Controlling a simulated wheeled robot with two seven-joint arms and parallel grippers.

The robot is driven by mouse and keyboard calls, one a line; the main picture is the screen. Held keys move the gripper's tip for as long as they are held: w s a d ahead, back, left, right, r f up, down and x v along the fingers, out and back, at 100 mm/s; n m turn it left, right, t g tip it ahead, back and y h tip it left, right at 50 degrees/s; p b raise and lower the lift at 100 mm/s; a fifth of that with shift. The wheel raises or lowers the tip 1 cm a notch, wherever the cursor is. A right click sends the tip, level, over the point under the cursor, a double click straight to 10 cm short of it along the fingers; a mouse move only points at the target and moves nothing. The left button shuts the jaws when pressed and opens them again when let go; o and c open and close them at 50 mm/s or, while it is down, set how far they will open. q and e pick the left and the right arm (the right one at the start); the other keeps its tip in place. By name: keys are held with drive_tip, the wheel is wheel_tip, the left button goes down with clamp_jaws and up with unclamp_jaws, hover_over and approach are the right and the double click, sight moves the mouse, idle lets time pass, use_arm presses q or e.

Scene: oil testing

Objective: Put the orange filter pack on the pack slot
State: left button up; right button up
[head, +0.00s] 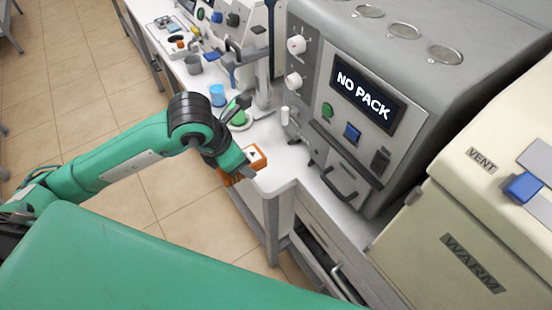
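The orange filter pack (258,153) is at the near corner of the white bench. It has a white top with a dark mark and ribbed orange sides, and part of it reaches past the bench edge. My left gripper (246,171) is over the pack, its fingers overlapping it. The view does not show whether they are closed on it. The grey machine has a lit display (363,95) reading "NO PACK". I cannot make out a pack slot for certain. My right gripper is not in view.
Below the display is a front panel with a dark handle (341,186). A cream cabinet marked "WARM" (472,262) is at right. Open tiled floor lies left.

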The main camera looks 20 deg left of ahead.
use_arm(q)
drive_tip(key=p, duration=0.3)
hover_over(280, 165)
drive_tip(key=s, duration=0.2)
drive_tip(key=shift+w+a+f+p, duration=0.15)
drive_tip(key=shift+a+f, duration=0.05)
drive_tip(key=shift+f, duration=0.35)
drive_tip(key=shift+w+a+f+p, duration=0.15)
drive_tip(key=shift+a+f, duration=0.05)
drive_tip(key=shift+f, duration=0.3)
drive_tip(key=shift+s+a+f, duration=0.1)
drive_tip(key=shift+f, duration=0.45)
wheel_tip(280, 165, down, 2)
drive_tip(key=shift+f+p, duration=0.25)
drive_tip(key=shift+p, duration=0.45)
drive_tip(key=shift+f+p, duration=0.3)
drive_tip(key=shift+p, duration=0.05)
drive_tip(key=shift+w+f, duration=0.2)
drive_tip(key=shift+f, duration=0.15)
drive_tip(key=shift+f, duration=0.1)
